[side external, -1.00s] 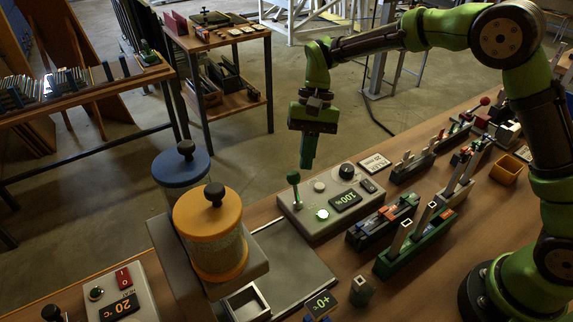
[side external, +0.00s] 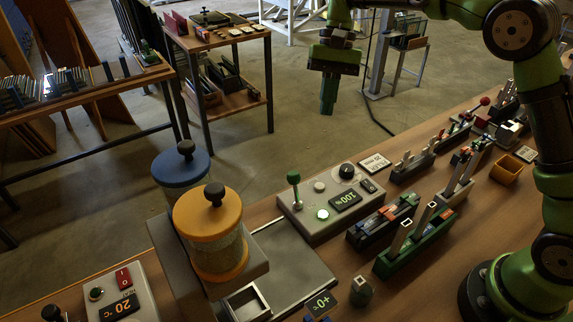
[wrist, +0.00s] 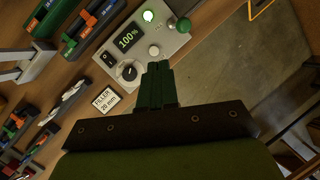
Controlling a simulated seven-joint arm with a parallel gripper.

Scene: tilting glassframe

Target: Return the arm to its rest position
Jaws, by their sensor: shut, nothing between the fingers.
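My gripper (side external: 328,92) is raised in the side external view, above and behind the workbench, with its fingers pointing down. The fingers are together and hold nothing. In the wrist view my gripper (wrist: 158,72) also shows its green fingers closed. Below it stands a grey control box (side external: 318,225) with a green-knobbed lever (side external: 294,186), a lit green button (side external: 323,214), a black dial and a display reading 100%. The gripper is well clear of the box. The control box also shows in the wrist view (wrist: 138,56).
Two lidded jars, one orange (side external: 208,215) and one blue (side external: 181,166), stand on a grey stand at the left of the bench. Racks of tools (side external: 415,245) and a yellow bin (side external: 507,170) line the right. The air around the gripper is clear.

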